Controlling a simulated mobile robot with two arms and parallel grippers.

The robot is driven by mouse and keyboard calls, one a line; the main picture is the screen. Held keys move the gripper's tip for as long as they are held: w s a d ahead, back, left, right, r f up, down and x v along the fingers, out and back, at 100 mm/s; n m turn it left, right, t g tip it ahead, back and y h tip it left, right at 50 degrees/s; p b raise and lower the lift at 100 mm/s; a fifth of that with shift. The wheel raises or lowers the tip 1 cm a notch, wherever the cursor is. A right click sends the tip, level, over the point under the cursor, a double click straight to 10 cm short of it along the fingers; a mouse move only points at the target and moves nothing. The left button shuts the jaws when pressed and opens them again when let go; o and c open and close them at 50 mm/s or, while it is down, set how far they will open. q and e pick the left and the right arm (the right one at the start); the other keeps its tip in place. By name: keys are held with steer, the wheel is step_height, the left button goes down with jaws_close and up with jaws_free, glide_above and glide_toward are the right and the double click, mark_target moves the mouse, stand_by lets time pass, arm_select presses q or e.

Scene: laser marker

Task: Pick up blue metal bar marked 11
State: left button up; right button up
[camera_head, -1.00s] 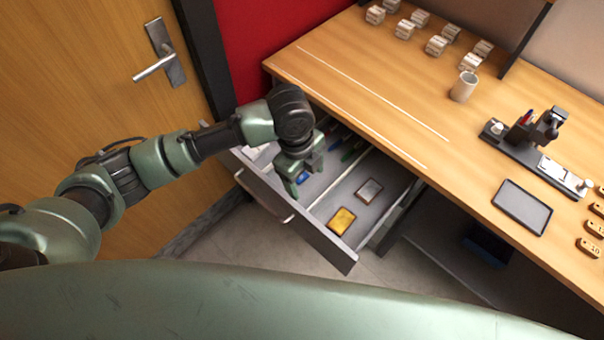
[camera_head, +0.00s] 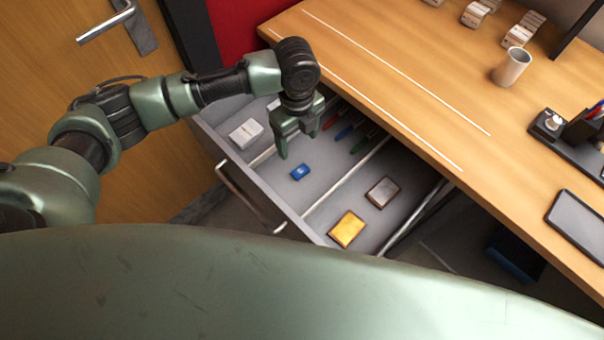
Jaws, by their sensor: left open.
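A small blue metal bar (camera_head: 300,172) lies flat on the floor of the open drawer, in its left compartment; its marking is too small to read. My left gripper (camera_head: 289,146) hangs over the drawer just above and behind the bar, fingers pointing down. It is open and apart from the bar, with nothing seen between the fingers. My right gripper is not in view.
The drawer (camera_head: 262,192) also holds a yellow block (camera_head: 346,229), a grey block (camera_head: 382,192), a white box (camera_head: 246,134) and several pens (camera_head: 346,131). Thin dividers split it. The desk top (camera_head: 400,70) overhangs the drawer's back; a cup (camera_head: 511,67) stands on it.

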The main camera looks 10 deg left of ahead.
arm_select(q)
steer(key=b, duration=0.5)
glide_above(301, 170)
steer(key=f, duration=0.7)
steer(key=shift+s+a+f, duration=0.15)
steer(key=shift+a, duration=0.15)
steer(key=f, duration=0.7)
steer(key=shift+d+f, duration=0.25)
steer(key=shift+f, duration=0.05)
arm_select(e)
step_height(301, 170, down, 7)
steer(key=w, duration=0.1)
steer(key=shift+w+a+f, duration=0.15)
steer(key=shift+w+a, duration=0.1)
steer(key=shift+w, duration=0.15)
arm_select(q)
steer(key=c, duration=1.5)
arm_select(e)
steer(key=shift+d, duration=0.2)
